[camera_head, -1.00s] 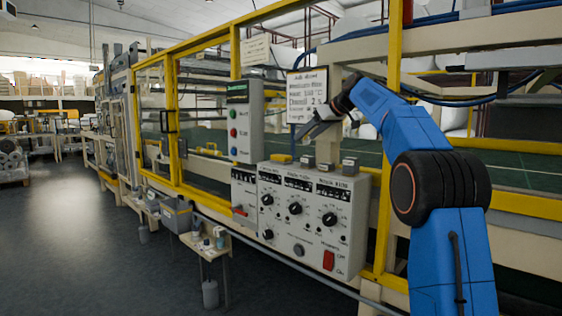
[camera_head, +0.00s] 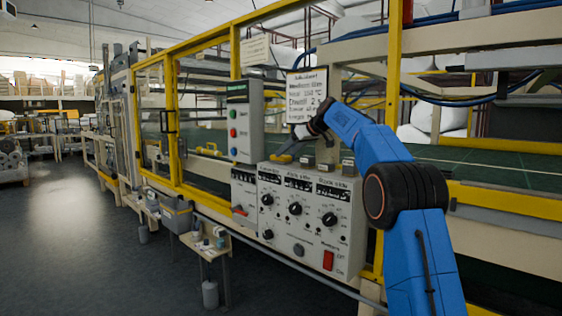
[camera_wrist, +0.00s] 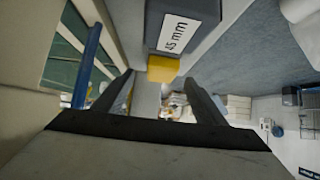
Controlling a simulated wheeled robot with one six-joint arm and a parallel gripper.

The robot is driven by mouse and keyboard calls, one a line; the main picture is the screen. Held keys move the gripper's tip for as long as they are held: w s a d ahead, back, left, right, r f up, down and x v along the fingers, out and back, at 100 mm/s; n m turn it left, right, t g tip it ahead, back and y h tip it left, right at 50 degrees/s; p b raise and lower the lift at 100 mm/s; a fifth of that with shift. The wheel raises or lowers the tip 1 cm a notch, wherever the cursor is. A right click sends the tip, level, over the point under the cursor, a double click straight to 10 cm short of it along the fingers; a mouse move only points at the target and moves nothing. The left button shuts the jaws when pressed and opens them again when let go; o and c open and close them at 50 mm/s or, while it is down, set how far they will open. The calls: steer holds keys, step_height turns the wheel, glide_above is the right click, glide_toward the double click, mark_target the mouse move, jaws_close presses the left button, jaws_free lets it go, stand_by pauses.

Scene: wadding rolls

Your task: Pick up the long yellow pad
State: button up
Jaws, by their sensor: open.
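The yellow pad (camera_head: 281,158) sits on top of the grey control box, at the left end of a row of small blocks. In the wrist view the yellow pad (camera_wrist: 162,68) shows as a small yellow block between and just beyond the fingertips. My gripper (camera_head: 291,150) is right above the pad in the head view, partly covering it. In the wrist view my gripper (camera_wrist: 158,80) is open, its two dark fingers apart with nothing held. I cannot tell whether a finger touches the pad.
A dark block with a "mm" label (camera_wrist: 183,28) stands beside the pad. Small grey-topped blocks (camera_head: 327,167) continue the row to the right. The control box (camera_head: 305,215) has knobs and a red switch. A grey button panel (camera_head: 243,120) rises left of my gripper; a white sign (camera_head: 306,92) is behind.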

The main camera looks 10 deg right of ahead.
steer(key=shift+x, duration=2.55)
steer(key=shift+a+r, duration=0.15)
steer(key=c, duration=1.1)
